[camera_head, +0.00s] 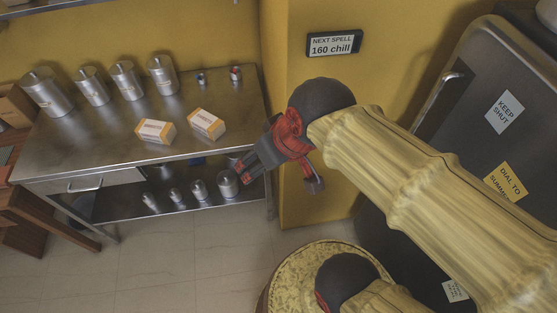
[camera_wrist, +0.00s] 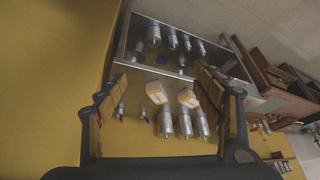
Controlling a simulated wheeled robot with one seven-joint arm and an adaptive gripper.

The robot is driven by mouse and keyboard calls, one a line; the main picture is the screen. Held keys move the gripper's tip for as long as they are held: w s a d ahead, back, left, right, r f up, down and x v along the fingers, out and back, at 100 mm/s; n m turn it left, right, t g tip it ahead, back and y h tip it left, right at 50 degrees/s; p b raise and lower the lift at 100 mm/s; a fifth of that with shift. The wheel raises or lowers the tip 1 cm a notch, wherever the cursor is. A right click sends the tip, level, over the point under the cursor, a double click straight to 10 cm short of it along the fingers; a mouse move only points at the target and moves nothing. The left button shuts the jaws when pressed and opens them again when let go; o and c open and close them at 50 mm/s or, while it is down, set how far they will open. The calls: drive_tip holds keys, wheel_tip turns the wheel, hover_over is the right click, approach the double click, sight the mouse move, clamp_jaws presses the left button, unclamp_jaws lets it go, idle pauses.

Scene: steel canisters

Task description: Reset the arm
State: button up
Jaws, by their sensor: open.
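My gripper (camera_head: 275,158) is in front of the right end of the steel table (camera_head: 100,140), next to the yellow wall corner. In the wrist view my gripper (camera_wrist: 165,115) has its two fingers spread wide apart. Nothing is held between them. Beyond the fingers, the steel canisters (camera_wrist: 185,122) and two orange-and-white boxes (camera_wrist: 157,92) show on the table, clear of the gripper. In the head view several steel canisters (camera_head: 125,80) stand along the back of the table.
Two boxes (camera_head: 205,123) lie near the table's front. Smaller canisters stand on the lower shelf (camera_head: 120,205). A dark fridge-like cabinet (camera_head: 480,120) with a "KEEP SHUT" note (camera_head: 505,111) is at right. A sign (camera_head: 334,44) hangs on the wall. Wooden furniture (camera_head: 20,215) is at left.

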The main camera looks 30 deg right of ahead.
drive_tip(key=shift+s+d+m+h, duration=0.5)
drive_tip(key=shift+s+d+m, duration=0.1)
drive_tip(key=shift+s+d, duration=0.45)
drive_tip(key=shift+w, duration=0.15)
drive_tip(key=shift+c, duration=0.8)
